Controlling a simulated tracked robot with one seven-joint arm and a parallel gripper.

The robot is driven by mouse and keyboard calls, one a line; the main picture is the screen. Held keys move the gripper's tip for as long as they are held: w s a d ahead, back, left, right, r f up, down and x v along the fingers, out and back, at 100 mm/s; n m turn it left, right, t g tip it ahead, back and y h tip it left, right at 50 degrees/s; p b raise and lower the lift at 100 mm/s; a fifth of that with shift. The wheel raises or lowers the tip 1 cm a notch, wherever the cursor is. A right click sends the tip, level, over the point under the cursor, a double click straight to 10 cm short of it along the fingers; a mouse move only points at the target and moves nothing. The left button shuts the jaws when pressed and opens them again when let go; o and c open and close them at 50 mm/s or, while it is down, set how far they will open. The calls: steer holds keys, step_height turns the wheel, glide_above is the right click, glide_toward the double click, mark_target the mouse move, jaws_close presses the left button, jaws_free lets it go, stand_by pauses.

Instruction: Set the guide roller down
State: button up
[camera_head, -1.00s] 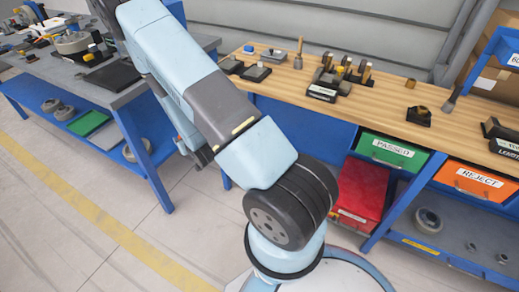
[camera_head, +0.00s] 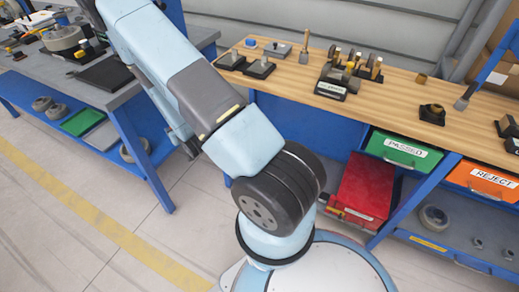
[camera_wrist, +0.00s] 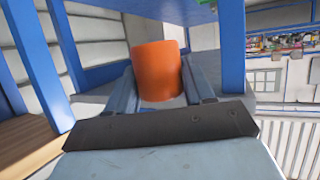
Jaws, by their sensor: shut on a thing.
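The guide roller (camera_wrist: 157,72) looks like an orange cylinder in the wrist view. It sits between the two fingers of my gripper (camera_wrist: 160,85), which is shut on it. The lower end of the roller is partly hidden by the fingers and the gripper body. I cannot tell from the wrist view whether it touches a surface beneath. In the head view my arm reaches away to the upper left, and the gripper and roller are out of the picture.
A wooden bench (camera_head: 400,90) holds several tools and dark fixtures. A green PASSED drawer (camera_head: 397,150) and an orange REJECT drawer (camera_head: 485,182) hang below it. A grey bench (camera_head: 125,92) with blue legs stands at left. Blue posts (camera_wrist: 232,45) stand close beside the gripper.

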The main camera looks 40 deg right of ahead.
steer(key=w+d+f+m+g+h, duration=0.2)
steer(key=d+f+m+h, duration=0.4)
steer(key=d+f, duration=1.1)
steer(key=s+d+f+m+g+h, duration=0.25)
steer(key=s+d+f, duration=0.25)
steer(key=d+f, duration=0.3)
steer(key=s+d+f+m+g+h, duration=0.25)
steer(key=s+d+f, duration=0.25)
steer(key=d, duration=0.5)
steer(key=shift+m+t+h, duration=0.3)
steer(key=w+d+f, duration=0.2)
steer(key=w+f, duration=0.1)
steer(key=w+d+f, duration=0.5)
steer(key=w+f, duration=0.1)
steer(key=w, duration=0.1)
steer(key=shift+d, duration=0.4)
steer(key=shift+w+d+f, duration=0.2)
steer(key=shift+w+f, duration=0.05)
steer(key=shift+f, duration=0.25)
steer(key=shift+w+d+f, duration=0.15)
steer(key=shift+w+f, duration=0.05)
steer(key=shift+f, duration=1.5)
